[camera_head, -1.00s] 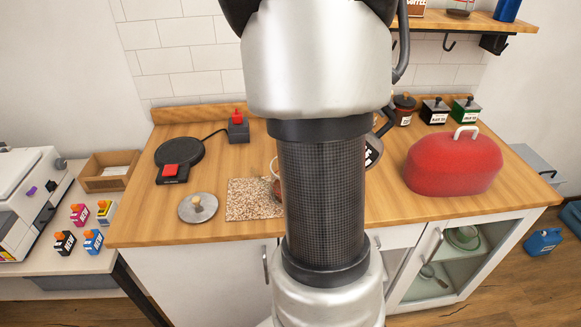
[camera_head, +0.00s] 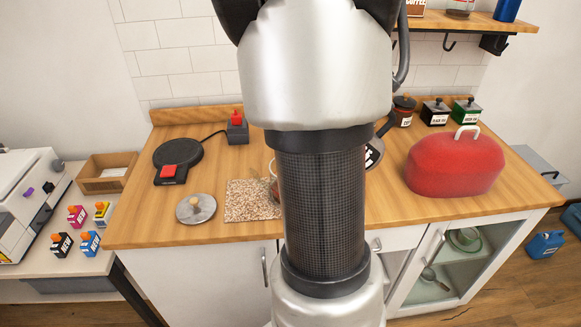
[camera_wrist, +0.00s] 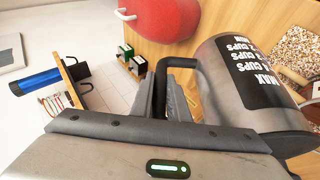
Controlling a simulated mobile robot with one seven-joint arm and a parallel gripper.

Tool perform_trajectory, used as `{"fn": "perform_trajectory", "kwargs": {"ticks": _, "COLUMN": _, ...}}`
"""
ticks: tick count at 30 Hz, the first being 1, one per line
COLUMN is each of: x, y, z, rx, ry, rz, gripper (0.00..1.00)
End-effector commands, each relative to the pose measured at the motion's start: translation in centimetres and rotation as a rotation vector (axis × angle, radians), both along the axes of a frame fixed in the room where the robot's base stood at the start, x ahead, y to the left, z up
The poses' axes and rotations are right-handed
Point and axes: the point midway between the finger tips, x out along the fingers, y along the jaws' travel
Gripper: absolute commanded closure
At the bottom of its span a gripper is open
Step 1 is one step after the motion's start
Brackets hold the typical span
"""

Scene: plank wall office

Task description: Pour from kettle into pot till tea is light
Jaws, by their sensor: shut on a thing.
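My gripper (camera_wrist: 160,92) is shut on the dark handle of the kettle in the wrist view. The kettle (camera_wrist: 222,75) is a grey metal vessel with a black label of white cup marks. In the head view only a sliver of the kettle (camera_head: 374,154) shows to the right of my arm. A small edge of what looks like the pot (camera_head: 273,188) shows at the left of my arm, by the speckled mat (camera_head: 248,200). The rest of it is hidden, so the tea's colour cannot be seen. I cannot tell whether liquid is flowing.
A round lid (camera_head: 196,208) lies left of the mat. A black hot plate (camera_head: 180,151) with a red switch is behind it. A red domed cover (camera_head: 455,165) and several canisters (camera_head: 436,112) stand at the right. A shelf (camera_head: 470,22) hangs on the wall.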

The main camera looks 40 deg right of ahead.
Motion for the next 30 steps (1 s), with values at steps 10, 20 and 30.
{"fn": "perform_trajectory", "kwargs": {"ticks": 10, "x": 0.16, "y": 0.06, "z": 0.21, "rx": -0.019, "ry": 0.006, "rz": 0.001, "gripper": 1.0}}
{"fn": "perform_trajectory", "kwargs": {"ticks": 20, "x": 0.29, "y": 0.22, "z": 0.2, "rx": -0.033, "ry": 0.014, "rz": 0.002, "gripper": 1.0}}
{"fn": "perform_trajectory", "kwargs": {"ticks": 30, "x": 0.34, "y": 0.35, "z": 0.18, "rx": -0.048, "ry": 0.023, "rz": 0.0, "gripper": 1.0}}
